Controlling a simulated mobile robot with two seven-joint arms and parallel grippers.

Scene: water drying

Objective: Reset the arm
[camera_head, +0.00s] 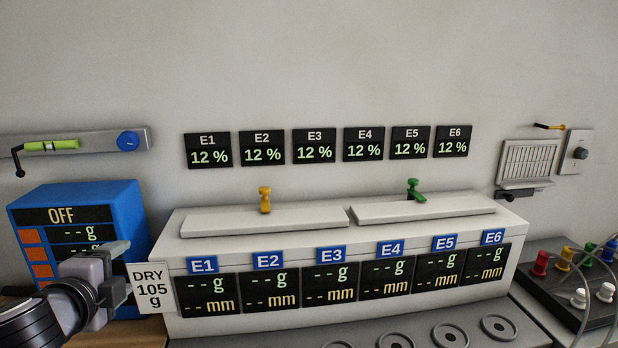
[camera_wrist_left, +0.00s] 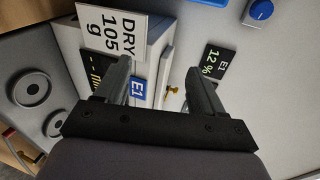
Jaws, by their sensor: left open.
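My left gripper (camera_head: 122,268) is at the lower left in the head view, in front of the blue box marked OFF (camera_head: 130,208) and beside the white DRY 105 g sign (camera_head: 153,289). In the left wrist view my left gripper (camera_wrist_left: 160,78) shows two fingers spread apart with nothing between them. Beyond them are the DRY sign (camera_wrist_left: 110,32), the blue E1 label (camera_wrist_left: 138,91) and a yellow handle (camera_wrist_left: 172,90). My right gripper is in neither view.
A long white cabinet (camera_head: 340,240) with E1 to E6 displays and two lids fills the middle. Its lids carry a yellow handle (camera_head: 265,199) and a green handle (camera_head: 415,190). Colored terminals (camera_head: 566,257) with cables stand at the right.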

